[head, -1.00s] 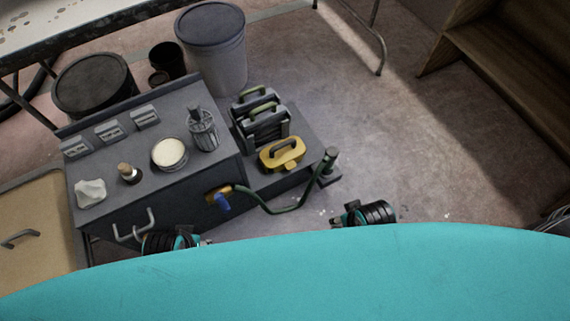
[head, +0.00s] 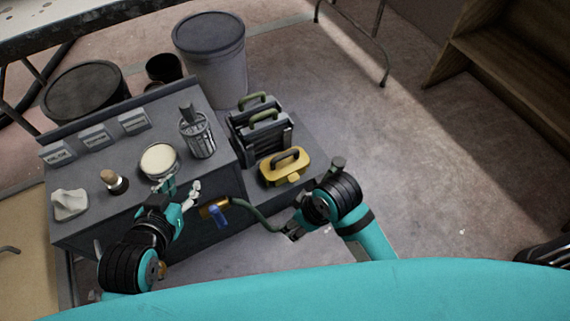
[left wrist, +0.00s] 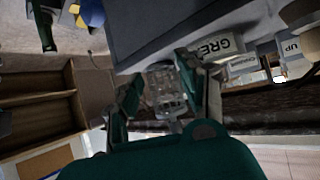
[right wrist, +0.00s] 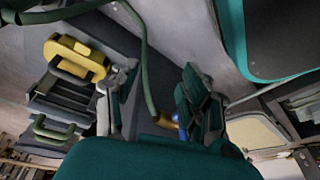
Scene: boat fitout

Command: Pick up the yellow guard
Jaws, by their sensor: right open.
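The yellow guard (head: 283,169) has a dark handle on top. It sits on the low grey shelf at the right end of the bench, in front of a rack of dark plates. It also shows at the upper left of the right wrist view (right wrist: 77,58). My right gripper (right wrist: 155,98) is open and empty; in the head view it is just below and right of the guard, apart from it. My left gripper (head: 181,190) is open and empty, over the bench's front edge near the cream-filled round tin (head: 159,160).
A green hose (head: 262,222) runs from a brass valve with a blue lever (head: 217,212) close to my right gripper. The rack with green-handled plates (head: 262,135) stands behind the guard. A mesh cup (head: 199,140) stands on the bench.

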